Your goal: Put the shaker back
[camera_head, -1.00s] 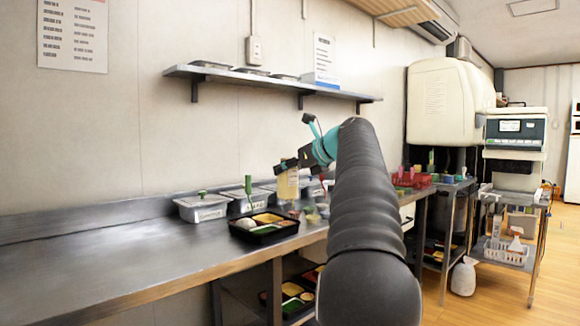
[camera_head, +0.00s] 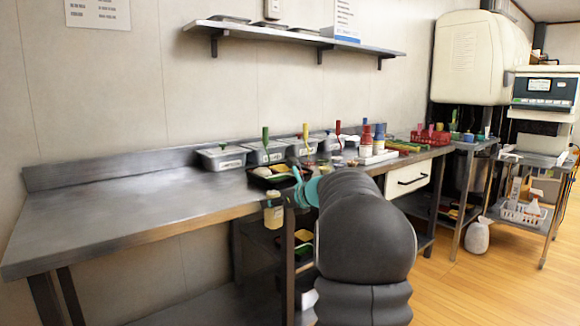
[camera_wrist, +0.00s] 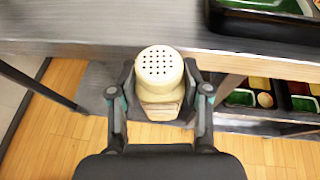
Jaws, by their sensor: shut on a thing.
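The shaker (camera_wrist: 160,68) is a pale cream jar with a round lid full of small holes, seen from above in the wrist view. My gripper (camera_wrist: 160,105) is shut on it, one finger on each side. In the head view the shaker (camera_head: 273,213) hangs upright beside the front edge of the steel counter (camera_head: 130,215), over no surface that I can make out. My gripper (camera_head: 288,200) shows there partly, with my arm hiding what lies behind it.
A black bento tray (camera_head: 262,182) with food stands near the counter's front edge. Lidded steel containers (camera_head: 222,158) line the wall. Red-and-white bottles (camera_head: 366,140) stand further right. Bento trays lie on a shelf below, also in the wrist view (camera_wrist: 240,97). The counter's left part is bare.

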